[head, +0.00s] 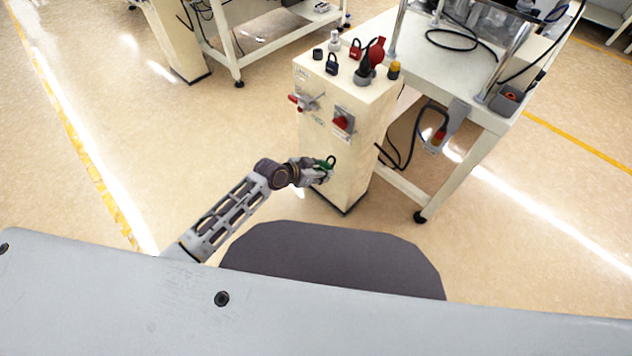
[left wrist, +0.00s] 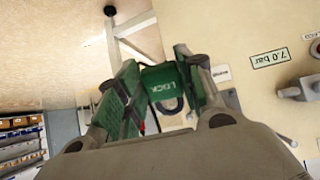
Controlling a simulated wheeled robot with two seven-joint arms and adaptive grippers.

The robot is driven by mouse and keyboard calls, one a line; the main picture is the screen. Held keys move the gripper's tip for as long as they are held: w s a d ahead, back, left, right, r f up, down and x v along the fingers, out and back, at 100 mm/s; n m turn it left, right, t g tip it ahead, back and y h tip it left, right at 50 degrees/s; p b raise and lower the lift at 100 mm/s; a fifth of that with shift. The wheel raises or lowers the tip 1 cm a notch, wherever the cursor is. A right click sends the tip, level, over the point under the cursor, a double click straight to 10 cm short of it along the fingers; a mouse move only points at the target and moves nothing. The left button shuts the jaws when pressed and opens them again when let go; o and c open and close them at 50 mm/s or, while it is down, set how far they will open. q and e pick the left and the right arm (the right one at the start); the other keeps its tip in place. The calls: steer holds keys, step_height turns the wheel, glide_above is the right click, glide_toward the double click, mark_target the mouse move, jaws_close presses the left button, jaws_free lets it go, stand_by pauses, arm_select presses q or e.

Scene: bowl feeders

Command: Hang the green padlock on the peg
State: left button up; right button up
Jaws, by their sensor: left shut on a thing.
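The green padlock (head: 326,165) is held in my left gripper (head: 322,174) close to the lower front of the cream cabinet (head: 350,174). In the left wrist view, the padlock's green body (left wrist: 160,82), marked LOCK, sits between the two fingers of my left gripper (left wrist: 162,88). Its dark shackle (left wrist: 171,106) shows beyond the body against the cabinet face. I cannot make out the peg clearly; the padlock and gripper may hide it. My right gripper is not in view.
The cabinet front carries a lever valve (head: 305,101) and a red rotary switch (head: 343,121) above the gripper. A red padlock (head: 355,50), a blue padlock (head: 331,66) and other small items stand on top. A white workbench (head: 470,105) adjoins on the right.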

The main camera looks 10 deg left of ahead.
arm_select(q)
steer(key=shift+d+r+n+t, duration=0.25)
steer(key=shift+r+t, duration=0.25)
steer(key=shift+r, duration=0.35)
steer(key=shift+w+r+n+t, duration=0.45)
steer(key=shift+t, duration=0.15)
steer(key=shift+r+t+h, duration=0.15)
steer(key=shift+t+h, duration=0.15)
steer(key=shift+t, duration=0.2)
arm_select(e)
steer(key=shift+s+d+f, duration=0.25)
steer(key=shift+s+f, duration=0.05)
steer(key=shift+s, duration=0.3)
arm_select(q)
steer(key=shift+w+d, duration=0.15)
steer(key=shift+w, duration=0.15)
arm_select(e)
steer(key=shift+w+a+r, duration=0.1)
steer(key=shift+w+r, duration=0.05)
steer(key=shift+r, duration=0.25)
